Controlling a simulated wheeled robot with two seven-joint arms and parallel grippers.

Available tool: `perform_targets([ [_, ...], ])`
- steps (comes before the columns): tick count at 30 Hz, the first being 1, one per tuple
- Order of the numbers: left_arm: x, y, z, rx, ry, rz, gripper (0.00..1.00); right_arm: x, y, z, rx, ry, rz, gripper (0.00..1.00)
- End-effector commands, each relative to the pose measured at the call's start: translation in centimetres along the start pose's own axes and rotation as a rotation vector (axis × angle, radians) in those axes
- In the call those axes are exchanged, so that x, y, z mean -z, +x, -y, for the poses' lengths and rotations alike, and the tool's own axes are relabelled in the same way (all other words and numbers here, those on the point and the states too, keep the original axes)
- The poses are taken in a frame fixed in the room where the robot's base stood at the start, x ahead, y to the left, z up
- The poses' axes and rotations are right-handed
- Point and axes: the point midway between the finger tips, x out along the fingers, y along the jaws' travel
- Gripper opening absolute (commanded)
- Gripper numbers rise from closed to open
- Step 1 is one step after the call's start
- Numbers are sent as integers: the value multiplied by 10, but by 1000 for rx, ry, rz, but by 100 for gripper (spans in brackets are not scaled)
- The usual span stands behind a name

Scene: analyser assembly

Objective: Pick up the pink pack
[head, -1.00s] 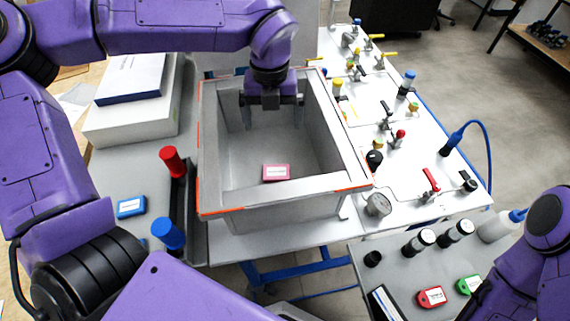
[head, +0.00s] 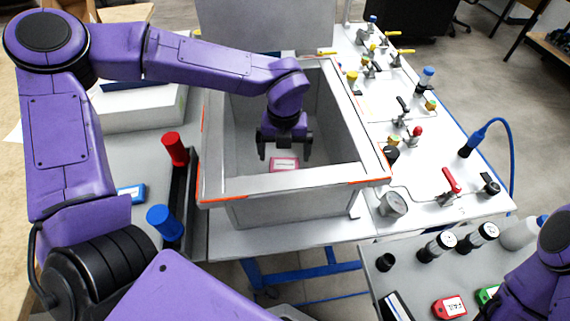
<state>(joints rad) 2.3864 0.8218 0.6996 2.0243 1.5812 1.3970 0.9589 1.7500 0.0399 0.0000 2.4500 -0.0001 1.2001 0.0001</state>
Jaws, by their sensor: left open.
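The pink pack (head: 285,164) lies flat on the floor of the grey open-topped box, near its front wall. It has a white label. My left gripper (head: 284,157) is inside the box, pointing down, with its two fingers spread apart. It is above the pack, one finger toward each side of it. I cannot tell how much height is left between the fingertips and the pack. My right arm shows at the lower right edge, but its gripper is out of view.
The box (head: 290,183) has high walls with an orange-edged rim around my left gripper. A valve panel (head: 410,150) is to its right. Red pack (head: 450,307) and black-and-white cylinders (head: 437,246) are on the lower right table.

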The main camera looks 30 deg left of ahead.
Motion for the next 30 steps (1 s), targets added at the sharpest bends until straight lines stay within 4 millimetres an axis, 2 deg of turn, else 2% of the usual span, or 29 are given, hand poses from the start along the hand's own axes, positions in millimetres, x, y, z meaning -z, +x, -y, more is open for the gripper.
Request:
perform_targets([
  [4,1,20,0,-1,2,-1,100,1,-2,0,0,0,0,43],
  [11,0,23,1,0,2,1,100,1,-2,0,0,0,0,43],
  [16,0,22,1,0,2,1,49,1,-2,0,0,0,0,43],
  [25,0,19,1,1,2,2,49,1,-2,0,0,0,0,43],
  [30,-1,-13,1,5,0,7,49,0,0,0,0,0,0,43],
])
